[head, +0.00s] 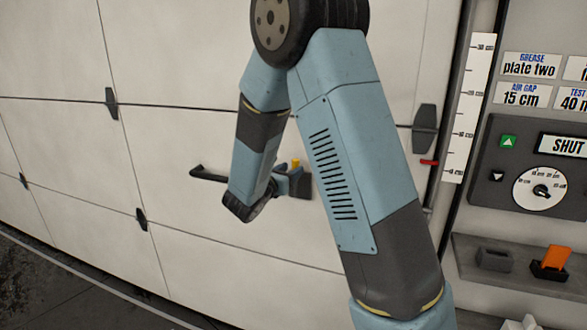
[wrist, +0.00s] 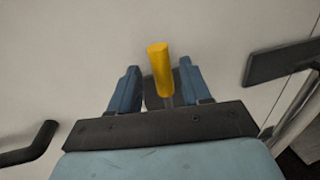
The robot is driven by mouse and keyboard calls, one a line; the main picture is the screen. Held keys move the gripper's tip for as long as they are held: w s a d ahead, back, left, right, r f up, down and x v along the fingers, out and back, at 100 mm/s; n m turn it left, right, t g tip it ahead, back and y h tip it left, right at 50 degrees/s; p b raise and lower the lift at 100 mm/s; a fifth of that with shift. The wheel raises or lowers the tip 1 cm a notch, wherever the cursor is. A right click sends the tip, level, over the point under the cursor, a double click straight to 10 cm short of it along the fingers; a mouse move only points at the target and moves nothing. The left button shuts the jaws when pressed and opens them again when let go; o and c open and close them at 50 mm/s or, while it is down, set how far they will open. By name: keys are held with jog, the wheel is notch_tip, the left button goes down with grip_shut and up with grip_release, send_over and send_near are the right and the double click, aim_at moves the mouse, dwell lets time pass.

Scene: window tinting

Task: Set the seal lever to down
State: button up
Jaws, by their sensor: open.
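A yellow-tipped lever (head: 296,163), which looks like the seal lever, stands on a dark mount (head: 302,186) on the pale door. Its yellow grip points up in the head view; the lower part is hidden behind my gripper. My gripper (head: 283,180) is at the lever, with its jaws open. In the wrist view the yellow grip (wrist: 158,66) shows between the two blue fingers (wrist: 160,85), with a gap on either side. Its grey stem runs down behind the dark edge of my gripper. I cannot tell whether anything touches it.
A black door handle (head: 205,173) sticks out left of my gripper. Black hinges (head: 424,130) sit on the door. At the right are a white scale with a red pointer (head: 429,162), a panel reading SHUT (head: 568,145), a dial (head: 540,190) and a shelf (head: 475,250).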

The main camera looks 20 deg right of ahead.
aim_at(293, 168)
jog(key=shift+x, duration=1.75)
grip_shut()
jog(key=shift+a, duration=0.15)
